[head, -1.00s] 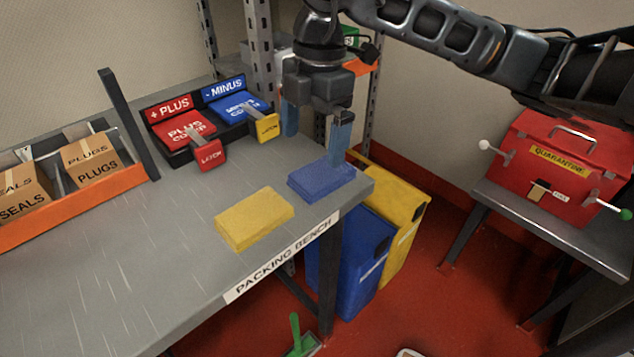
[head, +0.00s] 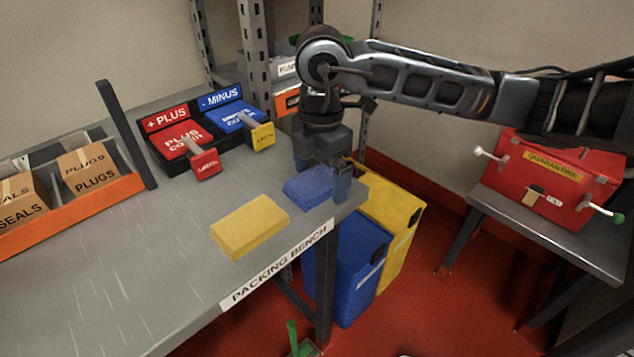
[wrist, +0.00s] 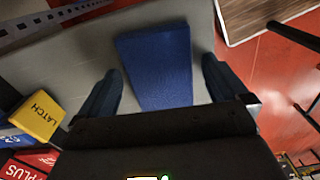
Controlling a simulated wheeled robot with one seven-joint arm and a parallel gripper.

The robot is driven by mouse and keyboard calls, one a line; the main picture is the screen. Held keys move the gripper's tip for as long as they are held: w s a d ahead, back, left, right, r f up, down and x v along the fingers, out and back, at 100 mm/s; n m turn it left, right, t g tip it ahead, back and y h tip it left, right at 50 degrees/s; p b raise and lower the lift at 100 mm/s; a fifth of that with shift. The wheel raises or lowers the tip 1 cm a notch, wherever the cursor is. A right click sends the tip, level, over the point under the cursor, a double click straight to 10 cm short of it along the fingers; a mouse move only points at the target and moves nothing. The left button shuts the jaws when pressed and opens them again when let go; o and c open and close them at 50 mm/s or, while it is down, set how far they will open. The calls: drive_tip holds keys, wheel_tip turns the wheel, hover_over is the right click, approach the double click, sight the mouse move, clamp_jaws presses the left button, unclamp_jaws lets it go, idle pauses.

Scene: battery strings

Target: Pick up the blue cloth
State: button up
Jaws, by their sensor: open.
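The blue cloth (head: 309,187) is a flat folded block lying at the right end of the packing bench. My gripper (head: 320,188) is open and low over it, with one finger on each side in the head view. In the wrist view the blue cloth (wrist: 158,66) lies ahead between the two open fingers (wrist: 163,85), with a gap on both sides. Its near end runs under the gripper body and is hidden. Whether the fingertips touch the bench cannot be told.
A yellow cloth (head: 249,227) lies left of the blue one on the bench (head: 130,270). The red PLUS and blue MINUS covers with latches (head: 262,136) stand behind. Blue (head: 350,262) and yellow (head: 398,225) bins stand below the bench end. A red quarantine box (head: 560,175) sits at right.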

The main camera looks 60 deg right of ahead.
sight(320, 177)
drive_tip(key=shift+c, duration=0.5)
drive_tip(key=c, duration=1)
drive_tip(key=shift+o, duration=0.2)
drive_tip(key=shift+r, duration=0.15)
drive_tip(key=shift+r, duration=0.55)
wheel_tip(320, 177, up, 2)
drive_tip(key=shift+r, duration=0.2)
drive_tip(key=s+d+r+b, duration=0.1)
drive_tip(key=s+d+r, duration=0.4)
drive_tip(key=s, duration=0.5)
wheel_tip(320, 177, up, 2)
drive_tip(key=shift+s+d+r+b, duration=0.15)
drive_tip(key=shift+s+d+b, duration=0.05)
drive_tip(key=shift+b, duration=0.2)
drive_tip(key=o, duration=0.4)
drive_tip(key=c, duration=0.3)
